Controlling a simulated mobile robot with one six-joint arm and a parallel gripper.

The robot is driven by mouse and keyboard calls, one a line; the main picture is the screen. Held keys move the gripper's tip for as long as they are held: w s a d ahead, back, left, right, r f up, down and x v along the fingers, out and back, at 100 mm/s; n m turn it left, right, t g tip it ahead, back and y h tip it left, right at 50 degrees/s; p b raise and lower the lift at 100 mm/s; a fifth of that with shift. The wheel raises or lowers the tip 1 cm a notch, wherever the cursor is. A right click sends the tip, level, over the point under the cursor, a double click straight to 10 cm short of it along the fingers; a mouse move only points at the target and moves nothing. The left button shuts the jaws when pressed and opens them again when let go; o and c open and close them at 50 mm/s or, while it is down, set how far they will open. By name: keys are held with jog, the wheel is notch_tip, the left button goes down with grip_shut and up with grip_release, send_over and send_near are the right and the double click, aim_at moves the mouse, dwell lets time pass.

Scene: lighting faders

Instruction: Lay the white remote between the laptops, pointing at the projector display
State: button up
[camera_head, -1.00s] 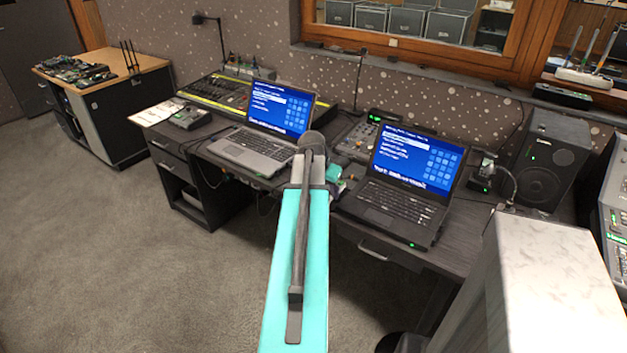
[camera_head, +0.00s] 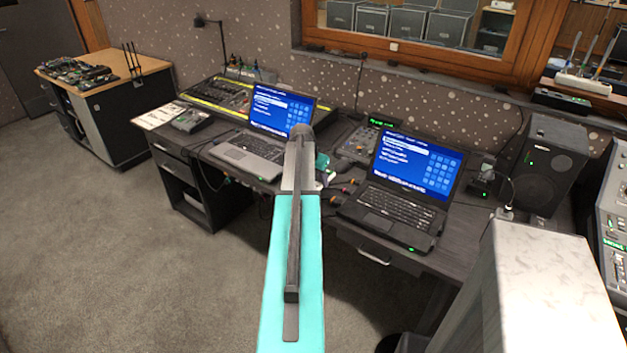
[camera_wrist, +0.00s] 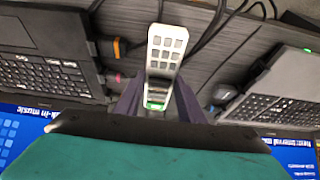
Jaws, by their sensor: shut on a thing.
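The white remote (camera_wrist: 167,48) with grey keys is in the wrist view, its near end between the fingers of my gripper (camera_wrist: 158,100). My gripper is shut on it, over the gap between the two laptops. In the head view my arm hides most of the gripper and remote. The left laptop (camera_head: 248,152) and the right laptop (camera_head: 392,207) stand open with blue screens. In the wrist view the right laptop (camera_wrist: 45,75) is at left and the left laptop (camera_wrist: 285,92) at right. I cannot tell whether the remote touches the desk. I cannot identify the projector display.
Cables and coloured plugs (camera_head: 345,188) lie between the laptops, and a dark mouse-like object (camera_wrist: 222,95) is beside the gripper. A small mixer (camera_head: 358,143) stands behind the gap. A speaker (camera_head: 541,160) is at right. A pale block (camera_head: 560,265) stands in front at right.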

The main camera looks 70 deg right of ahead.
jog(key=shift+w+d+f+p, duration=0.1)
jog(key=shift+w+d+p, duration=0.15)
jog(key=shift+w+d, duration=0.55)
jog(key=shift+w+d+f+p, duration=0.1)
jog(key=shift+w+d+p, duration=0.1)
jog(key=shift+w+d, duration=0.55)
jog(key=shift+s+d, duration=0.15)
jog(key=shift+d, duration=0.05)
jog(key=shift+f+p, duration=0.7)
jog(key=shift+f, duration=1)
jog(key=shift+f, duration=0.15)
jog(key=o, duration=1.1)
jog(key=shift+r, duration=0.2)
jog(key=shift+b+v, duration=1.2)
jog(key=shift+v, duration=4.75)
